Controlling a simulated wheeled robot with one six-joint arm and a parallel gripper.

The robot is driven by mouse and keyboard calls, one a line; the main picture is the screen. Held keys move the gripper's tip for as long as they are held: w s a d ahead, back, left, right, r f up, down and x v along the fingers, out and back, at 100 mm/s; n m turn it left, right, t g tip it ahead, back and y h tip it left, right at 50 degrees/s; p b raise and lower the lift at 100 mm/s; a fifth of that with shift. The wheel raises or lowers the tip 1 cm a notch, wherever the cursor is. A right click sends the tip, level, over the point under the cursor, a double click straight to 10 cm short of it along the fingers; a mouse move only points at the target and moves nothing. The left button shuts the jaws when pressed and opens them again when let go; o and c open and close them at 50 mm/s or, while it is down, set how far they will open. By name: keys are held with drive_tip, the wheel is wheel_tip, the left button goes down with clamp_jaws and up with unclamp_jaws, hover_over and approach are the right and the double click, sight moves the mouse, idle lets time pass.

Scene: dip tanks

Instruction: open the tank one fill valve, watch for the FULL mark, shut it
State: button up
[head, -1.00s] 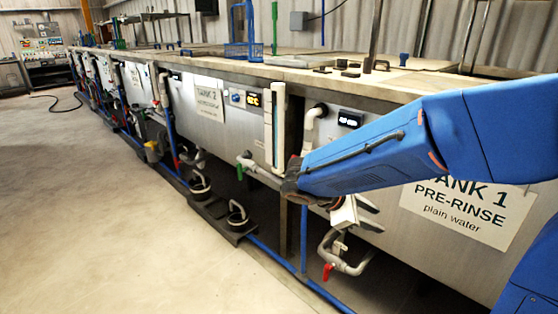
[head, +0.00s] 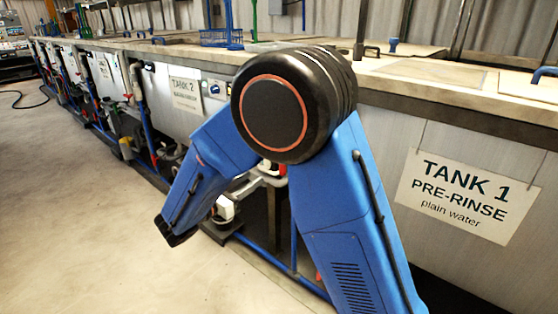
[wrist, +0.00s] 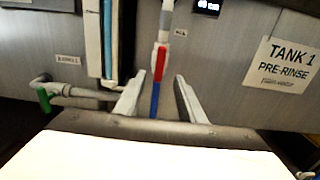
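In the wrist view my gripper (wrist: 160,97) is open, with its two pale fingers apart. An upright pipe (wrist: 167,10) with red parts shows beyond and between the fingers, ending in a blue length below. The red and white fitting (wrist: 160,58) on it looks like the fill valve; I cannot tell its handle position or any contact. A small label (wrist: 180,33) is beside it. Left of it stands a gauge with a blue strip (wrist: 108,45); no FULL mark is readable. In the head view my arm hides the valve, and I cannot make out the gripper.
The Tank 1 sign (head: 460,195) hangs on the metal tank front; it also shows in the wrist view (wrist: 283,65). A pipe with a green handle (wrist: 43,99) juts out at left. A small display (wrist: 208,6) is at the top.

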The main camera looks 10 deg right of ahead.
drive_tip(key=x, duration=1.6)
drive_tip(key=shift+w+d, duration=0.1)
drive_tip(key=shift+d, duration=0.2)
clamp_jaws()
